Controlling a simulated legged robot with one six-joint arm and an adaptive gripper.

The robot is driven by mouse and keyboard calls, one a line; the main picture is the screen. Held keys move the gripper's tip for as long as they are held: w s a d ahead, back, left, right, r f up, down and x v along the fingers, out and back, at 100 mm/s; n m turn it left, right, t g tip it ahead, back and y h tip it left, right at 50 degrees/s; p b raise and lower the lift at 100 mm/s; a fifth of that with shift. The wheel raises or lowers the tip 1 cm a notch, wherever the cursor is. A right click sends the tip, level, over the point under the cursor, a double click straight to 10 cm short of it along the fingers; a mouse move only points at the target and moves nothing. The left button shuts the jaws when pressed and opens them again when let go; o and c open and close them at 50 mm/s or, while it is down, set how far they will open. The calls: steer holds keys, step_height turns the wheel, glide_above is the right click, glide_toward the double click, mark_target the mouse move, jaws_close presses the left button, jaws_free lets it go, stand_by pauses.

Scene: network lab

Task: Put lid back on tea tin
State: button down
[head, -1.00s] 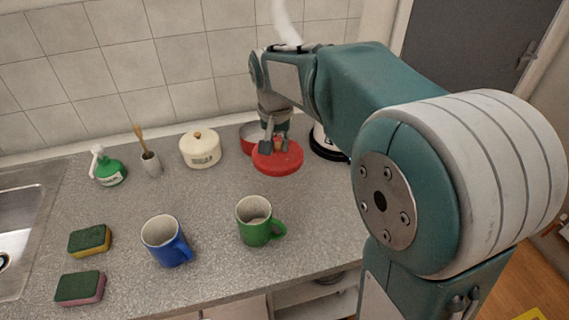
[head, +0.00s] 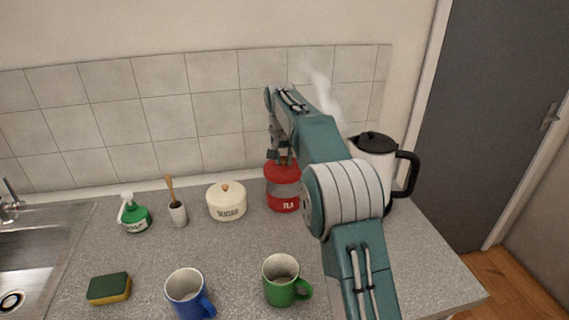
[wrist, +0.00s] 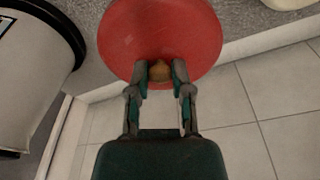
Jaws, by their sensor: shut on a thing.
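The red tea tin (head: 284,200), marked TEA, stands on the counter to the right of the sugar jar. The round red lid (wrist: 160,28) with a wooden knob (wrist: 160,71) fills the upper middle of the wrist view. My gripper (wrist: 160,75) is shut on the lid's knob. In the head view my gripper (head: 282,158) is over the tin, with the lid (head: 281,168) at the tin's top. I cannot tell whether the lid is fully seated. The lid hides the tin's opening, and my arm covers part of the tin's right side.
A kettle (head: 377,150) with a black handle stands close to the right. The cream sugar jar (head: 226,203) stands just left of the tin. Blue (head: 187,291) and green (head: 281,279) mugs are in front. The tiled wall (head: 210,115) is close behind.

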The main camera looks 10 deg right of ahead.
steer(key=shift+w+d+f, duration=0.1)
steer(key=shift+w+f, duration=0.1)
steer(key=shift+d+f, duration=0.1)
steer(key=shift+f, duration=3)
steer(key=shift+c, duration=2.2)
jaws_free()
steer(key=o, duration=0.4)
steer(key=shift+o, duration=0.2)
